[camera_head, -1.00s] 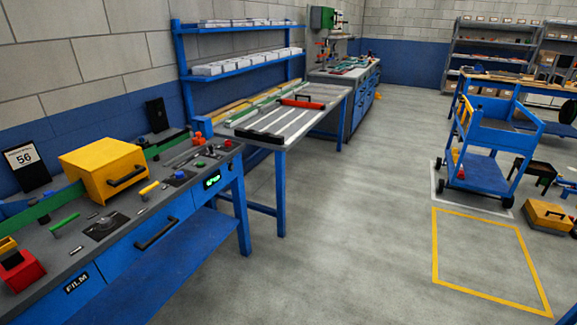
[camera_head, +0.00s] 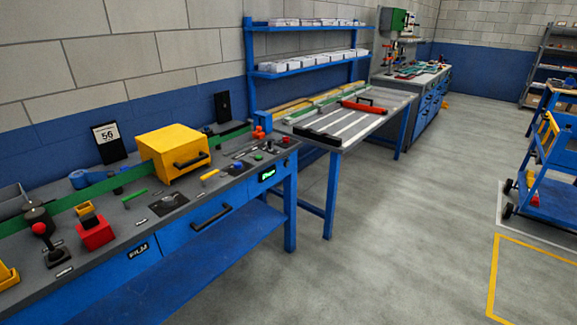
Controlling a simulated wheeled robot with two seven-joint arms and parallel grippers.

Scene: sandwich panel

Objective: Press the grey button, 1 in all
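A long workbench (camera_head: 120,262) with a grey top and blue front runs along the wall at the left. Its right end carries small coloured controls: a red knob (camera_head: 285,139), a green button (camera_head: 258,157) and a blue button (camera_head: 238,165). A dark square plate with a round grey part (camera_head: 168,201) lies farther left on the top. Neither of my grippers shows in the head view.
A yellow box (camera_head: 172,150) with a black handle, a red block (camera_head: 96,234) and a red-knobbed lever (camera_head: 40,230) stand on the bench. A second table (camera_head: 352,128) adjoins at the right. A blue cart (camera_head: 560,200) stands far right. The floor between is clear.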

